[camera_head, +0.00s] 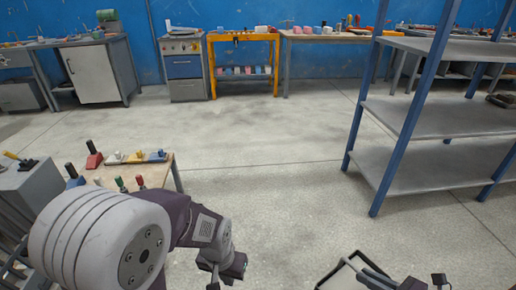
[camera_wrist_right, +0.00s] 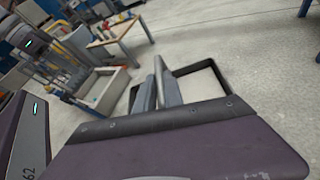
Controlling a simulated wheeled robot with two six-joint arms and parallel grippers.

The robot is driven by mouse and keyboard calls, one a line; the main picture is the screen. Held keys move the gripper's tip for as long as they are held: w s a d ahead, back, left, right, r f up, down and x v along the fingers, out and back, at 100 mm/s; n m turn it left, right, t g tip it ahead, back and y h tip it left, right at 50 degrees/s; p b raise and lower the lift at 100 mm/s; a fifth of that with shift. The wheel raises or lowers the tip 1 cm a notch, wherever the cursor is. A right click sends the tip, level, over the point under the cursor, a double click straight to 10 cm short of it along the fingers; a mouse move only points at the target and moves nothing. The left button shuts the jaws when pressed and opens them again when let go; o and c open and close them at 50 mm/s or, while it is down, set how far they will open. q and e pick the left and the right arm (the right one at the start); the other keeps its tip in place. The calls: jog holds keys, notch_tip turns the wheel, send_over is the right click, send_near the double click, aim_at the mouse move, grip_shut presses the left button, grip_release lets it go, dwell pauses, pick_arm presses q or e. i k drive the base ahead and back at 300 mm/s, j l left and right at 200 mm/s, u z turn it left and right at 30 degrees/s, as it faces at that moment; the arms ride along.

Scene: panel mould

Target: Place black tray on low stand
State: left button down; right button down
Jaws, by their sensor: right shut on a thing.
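The black tray (camera_head: 334,269) shows at the bottom edge of the head view, right of centre, with a dark rim and a light inside; its near part is cut off. In the right wrist view the tray (camera_wrist_right: 194,66) lies beyond the fingers, its near side hidden. My right gripper (camera_wrist_right: 158,85) is shut on the tray's near rim. It is partly seen in the head view (camera_head: 372,277). My left gripper (camera_head: 225,274) hangs over the floor at the bottom, apart from the tray; its finger gap is unclear. I cannot make out a low stand.
A small wooden table (camera_head: 148,173) with coloured handled items stands at left. A blue-framed shelf rack (camera_head: 420,117) stands at right. A pale open box (camera_wrist_right: 105,92) shows in the wrist view. Open floor (camera_head: 275,165) lies between table and rack. Workbenches line the blue wall.

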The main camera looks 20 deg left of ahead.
aim_at(133, 180)
jog(key=i+u, duration=0.9)
jog(key=u, duration=0.15)
jog(key=i+u, duration=0.15)
jog(key=u, duration=0.3)
jog(key=i+l+u, duration=0.15)
jog(key=u, duration=0.3)
jog(key=i+l+u, duration=0.15)
jog(key=u, duration=0.3)
jog(key=i+l+u, duration=0.1)
jog(key=l+u, duration=0.2)
jog(key=u, duration=0.15)
jog(key=i+l+u, duration=0.1)
jog(key=l+u, duration=0.6)
